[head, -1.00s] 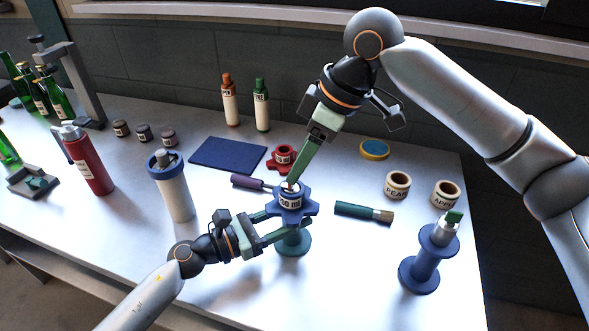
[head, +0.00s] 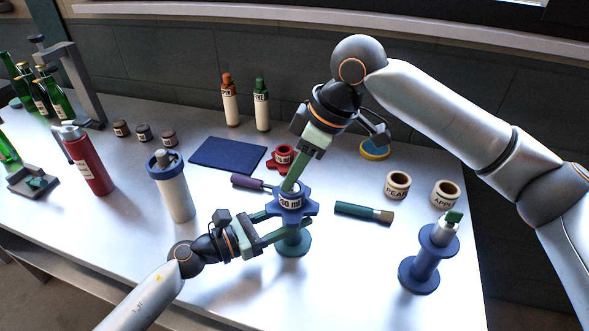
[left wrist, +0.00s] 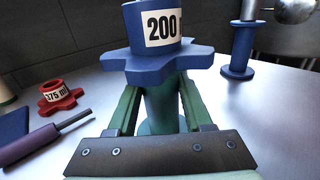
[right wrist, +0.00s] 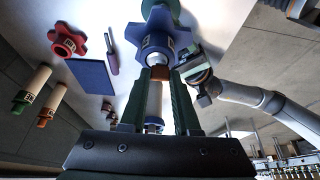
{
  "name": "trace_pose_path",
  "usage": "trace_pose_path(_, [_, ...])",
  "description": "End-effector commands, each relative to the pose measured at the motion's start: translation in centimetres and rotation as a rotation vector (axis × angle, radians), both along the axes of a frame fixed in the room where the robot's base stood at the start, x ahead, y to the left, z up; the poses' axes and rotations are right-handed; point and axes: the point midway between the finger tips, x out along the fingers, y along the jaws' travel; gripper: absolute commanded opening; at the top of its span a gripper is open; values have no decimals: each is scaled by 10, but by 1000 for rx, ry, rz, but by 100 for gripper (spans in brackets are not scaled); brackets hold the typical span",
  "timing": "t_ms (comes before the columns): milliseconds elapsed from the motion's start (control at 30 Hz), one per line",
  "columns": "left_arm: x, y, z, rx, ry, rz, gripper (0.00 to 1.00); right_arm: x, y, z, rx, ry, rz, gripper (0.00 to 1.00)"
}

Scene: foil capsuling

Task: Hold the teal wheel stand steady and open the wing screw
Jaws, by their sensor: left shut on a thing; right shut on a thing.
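The teal wheel stand (head: 293,244) stands upright on the table, its column also in the left wrist view (left wrist: 160,105). A blue star-shaped wheel labelled 200 ml (head: 291,204) sits on top of it, and shows in the left wrist view (left wrist: 150,55). My left gripper (head: 277,226) is shut on the stand's column just below the wheel, one finger on each side. My right gripper (head: 290,186) points down from above and is shut on the small wing screw (right wrist: 160,73) at the top. The fingers hide most of the screw in the head view.
A red wheel (head: 283,157) and a purple-handled tool (head: 250,184) lie behind the stand. A teal-handled brush (head: 363,212) lies to the right. A blue spool stand (head: 428,258) is at the front right, a white canister (head: 172,190) at the left. The front table is clear.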

Motion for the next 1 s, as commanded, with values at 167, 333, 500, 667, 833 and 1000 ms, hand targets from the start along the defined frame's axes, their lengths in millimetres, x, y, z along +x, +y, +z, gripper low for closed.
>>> trace_pose_path(167, [0,0,-1,2,1,0,0,0,0,0,0,-1,0,0])
trace_pose_path(333, [0,0,-1,2,1,0,0,0,0,0,1,-1,0,0])
trace_pose_path(500, [0,0,-1,2,1,0,0,0,0,1,1,-1,-6,0])
trace_pose_path(667, [0,0,-1,2,1,0,0,0,0,0,0,1,-39,0])
trace_pose_path(833, [0,0,-1,2,1,0,0,-1,1,0,-1,0,-124,0])
trace_pose_path(1000, [0,0,-1,2,1,0,0,-2,1,0,0,0,-260,0])
